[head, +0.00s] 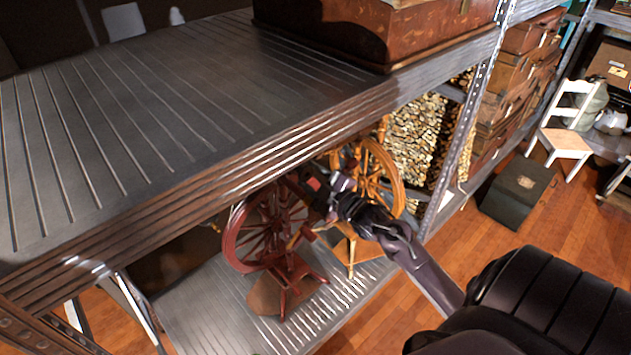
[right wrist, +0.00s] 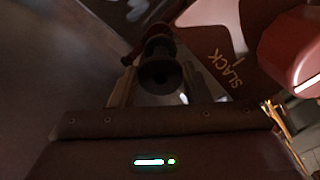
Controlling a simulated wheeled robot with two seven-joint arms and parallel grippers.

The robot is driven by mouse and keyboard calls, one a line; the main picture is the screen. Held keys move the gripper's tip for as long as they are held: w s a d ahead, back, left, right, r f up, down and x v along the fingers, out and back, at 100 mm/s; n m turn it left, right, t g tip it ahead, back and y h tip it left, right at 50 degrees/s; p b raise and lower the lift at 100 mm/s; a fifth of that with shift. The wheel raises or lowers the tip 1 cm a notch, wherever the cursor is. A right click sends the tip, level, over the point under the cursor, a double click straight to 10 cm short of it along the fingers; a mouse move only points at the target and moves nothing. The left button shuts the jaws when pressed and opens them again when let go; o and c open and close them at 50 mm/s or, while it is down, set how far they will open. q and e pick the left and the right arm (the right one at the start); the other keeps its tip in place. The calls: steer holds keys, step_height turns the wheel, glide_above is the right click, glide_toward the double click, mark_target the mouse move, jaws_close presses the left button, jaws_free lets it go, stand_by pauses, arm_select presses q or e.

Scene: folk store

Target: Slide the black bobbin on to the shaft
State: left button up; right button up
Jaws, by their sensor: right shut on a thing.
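A black bobbin (right wrist: 163,68) shows end-on in the right wrist view, between the two fingers of my right gripper (right wrist: 156,88), which is shut on it. Behind the bobbin is a small dark reddish part (right wrist: 158,30); I cannot tell whether it is the shaft or whether the bobbin touches it. In the head view my right gripper (head: 338,187) is at the upper right of a dark red spinning wheel (head: 240,232), under the top shelf. The bobbin is too small and dark to make out there. My left gripper is not in view.
The red wheel stands on the lower metal shelf (head: 195,305). A lighter wooden spinning wheel (head: 395,175) is close behind my gripper. The upper shelf (head: 130,120) overhangs them. A panel marked SLACK (right wrist: 215,50) and a red rounded part (right wrist: 293,50) are near the gripper.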

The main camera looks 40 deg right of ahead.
mark_target(300, 169)
steer(key=shift+w+a+b, duration=0.2)
steer(key=shift+w+b, duration=0.85)
steer(key=shift+w, duration=1.35)
steer(key=o, duration=0.9)
steer(key=shift+c, duration=0.2)
steer(key=s, duration=0.2)
steer(key=s+b, duration=0.1)
steer(key=s, duration=0.1)
steer(key=s+b, duration=0.1)
steer(key=s, duration=0.1)
steer(key=shift+s+d+f, duration=0.1)
steer(key=shift+s+d, duration=0.15)
steer(key=shift+s, duration=0.65)
